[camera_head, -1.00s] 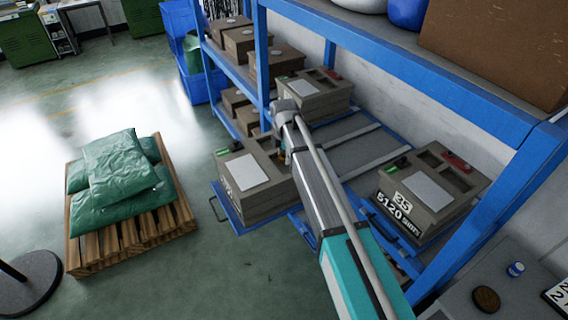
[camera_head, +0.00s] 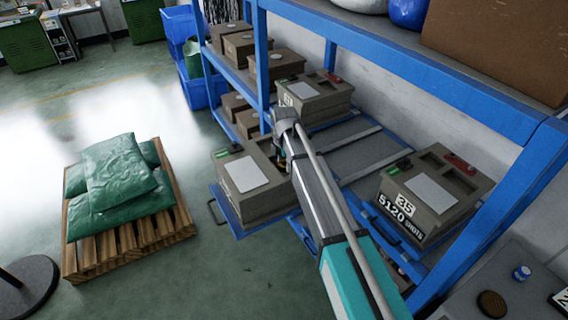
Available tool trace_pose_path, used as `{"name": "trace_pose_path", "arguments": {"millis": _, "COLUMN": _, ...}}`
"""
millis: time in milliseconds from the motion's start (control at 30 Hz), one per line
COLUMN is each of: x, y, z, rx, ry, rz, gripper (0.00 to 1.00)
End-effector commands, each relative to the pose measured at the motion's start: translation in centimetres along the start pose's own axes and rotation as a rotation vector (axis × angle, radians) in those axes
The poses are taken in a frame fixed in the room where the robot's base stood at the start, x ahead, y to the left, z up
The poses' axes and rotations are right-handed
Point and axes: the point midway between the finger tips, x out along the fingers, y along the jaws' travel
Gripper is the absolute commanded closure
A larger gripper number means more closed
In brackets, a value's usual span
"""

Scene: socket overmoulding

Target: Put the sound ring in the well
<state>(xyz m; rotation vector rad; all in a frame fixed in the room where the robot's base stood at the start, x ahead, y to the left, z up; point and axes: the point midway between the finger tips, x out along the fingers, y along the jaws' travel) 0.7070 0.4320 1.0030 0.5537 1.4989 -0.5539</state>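My gripper (camera_head: 281,160) points down over the right part of a grey-brown mould box (camera_head: 262,205) on a pulled-out blue tray. My own arm covers much of the gripper and that part of the box, so its fingers and any well beneath cannot be made out. A ring is not clearly visible in or near it. Similar mould boxes stand at the back (camera_head: 318,104) and on the right (camera_head: 437,195), the right one marked 35 and 5120 shots. Their tops have dark recesses, a pale plate, and green and red pieces.
Blue rack posts and beams (camera_head: 425,72) frame the boxes closely. A grey surface at lower right holds a brown disc (camera_head: 492,304) and a small blue-and-white jar (camera_head: 521,272). Green sacks (camera_head: 118,185) lie on a wooden pallet (camera_head: 130,248). The floor between is clear.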

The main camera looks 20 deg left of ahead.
Motion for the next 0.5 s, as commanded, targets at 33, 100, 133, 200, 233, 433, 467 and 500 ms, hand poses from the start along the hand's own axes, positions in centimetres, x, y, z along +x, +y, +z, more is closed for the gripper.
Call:
{"name": "trace_pose_path", "arguments": {"millis": 33, "x": -0.01, "y": 0.00, "z": 0.00, "rx": 0.000, "ry": 0.000, "rz": 0.000, "gripper": 0.13}}
{"name": "trace_pose_path", "arguments": {"millis": 100, "x": -0.01, "y": 0.00, "z": 0.00, "rx": 0.000, "ry": 0.000, "rz": 0.000, "gripper": 0.12}}
{"name": "trace_pose_path", "arguments": {"millis": 133, "x": -0.01, "y": 0.00, "z": -0.01, "rx": 0.000, "ry": 0.000, "rz": 0.000, "gripper": 0.12}}
{"name": "trace_pose_path", "arguments": {"millis": 200, "x": -0.01, "y": 0.00, "z": -0.01, "rx": 0.000, "ry": 0.000, "rz": 0.000, "gripper": 0.12}}
{"name": "trace_pose_path", "arguments": {"millis": 233, "x": -0.01, "y": 0.00, "z": -0.01, "rx": 0.000, "ry": 0.000, "rz": 0.000, "gripper": 0.12}}
{"name": "trace_pose_path", "arguments": {"millis": 433, "x": -0.03, "y": 0.01, "z": -0.01, "rx": 0.000, "ry": 0.000, "rz": 0.000, "gripper": 0.12}}
{"name": "trace_pose_path", "arguments": {"millis": 467, "x": -0.06, "y": 0.00, "z": -0.02, "rx": 0.000, "ry": 0.000, "rz": 0.000, "gripper": 0.12}}
{"name": "trace_pose_path", "arguments": {"millis": 500, "x": -0.11, "y": 0.00, "z": -0.02, "rx": 0.000, "ry": 0.000, "rz": 0.000, "gripper": 0.12}}
